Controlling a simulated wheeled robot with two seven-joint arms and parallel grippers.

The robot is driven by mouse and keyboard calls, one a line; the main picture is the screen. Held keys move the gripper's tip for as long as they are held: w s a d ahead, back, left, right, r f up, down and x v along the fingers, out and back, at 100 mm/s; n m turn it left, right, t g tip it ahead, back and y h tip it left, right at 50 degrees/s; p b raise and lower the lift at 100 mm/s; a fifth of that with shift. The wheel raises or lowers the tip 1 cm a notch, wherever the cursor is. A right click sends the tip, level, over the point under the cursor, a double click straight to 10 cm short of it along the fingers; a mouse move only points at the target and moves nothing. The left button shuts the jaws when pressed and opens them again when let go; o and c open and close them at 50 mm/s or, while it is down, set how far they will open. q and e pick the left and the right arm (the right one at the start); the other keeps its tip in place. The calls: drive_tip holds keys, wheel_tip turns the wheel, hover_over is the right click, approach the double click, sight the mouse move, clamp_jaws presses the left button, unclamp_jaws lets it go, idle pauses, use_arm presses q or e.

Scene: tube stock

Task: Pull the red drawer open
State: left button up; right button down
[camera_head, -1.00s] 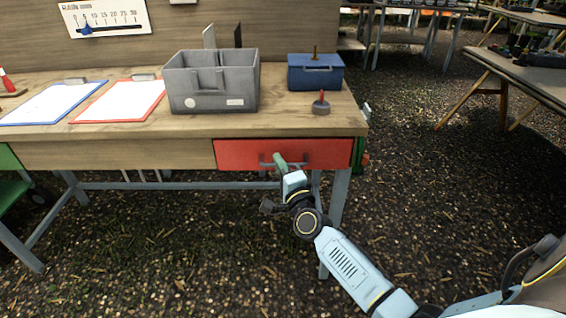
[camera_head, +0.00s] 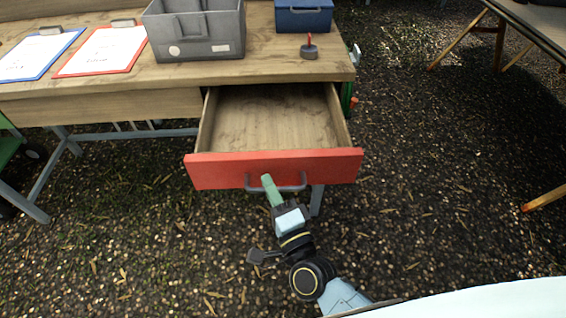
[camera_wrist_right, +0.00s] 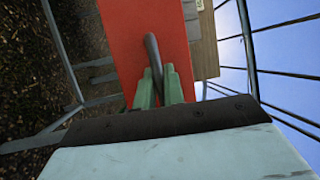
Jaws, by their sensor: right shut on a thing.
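The red drawer (camera_head: 222,171) stands well out of the wooden workbench. Its bare wooden inside (camera_head: 275,120) shows and looks empty. A grey bar handle (camera_head: 292,188) runs across its front. My right gripper (camera_head: 269,183) is shut on this handle, near the handle's left part. In the right wrist view, the green fingers of the right gripper (camera_wrist_right: 160,88) close around the handle (camera_wrist_right: 152,52), with the red front (camera_wrist_right: 125,40) behind it. My left gripper is not in view.
A grey bin (camera_head: 200,45), a blue box (camera_head: 303,18) and a small dark weight with a red top (camera_head: 309,50) stand on the bench. Two clipboards (camera_head: 103,50) lie at its left. The ground before the drawer is clear.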

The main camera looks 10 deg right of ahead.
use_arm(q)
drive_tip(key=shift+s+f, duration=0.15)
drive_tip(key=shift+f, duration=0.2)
use_arm(e)
drive_tip(key=shift+s+a, duration=0.1)
drive_tip(key=shift+s, duration=0.65)
drive_tip(key=c, duration=1.5)
unclamp_jaws()
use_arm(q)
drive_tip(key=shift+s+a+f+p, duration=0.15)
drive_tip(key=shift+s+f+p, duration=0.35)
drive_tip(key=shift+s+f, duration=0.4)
use_arm(e)
drive_tip(key=v, duration=1.3)
drive_tip(key=shift+s, duration=0.2)
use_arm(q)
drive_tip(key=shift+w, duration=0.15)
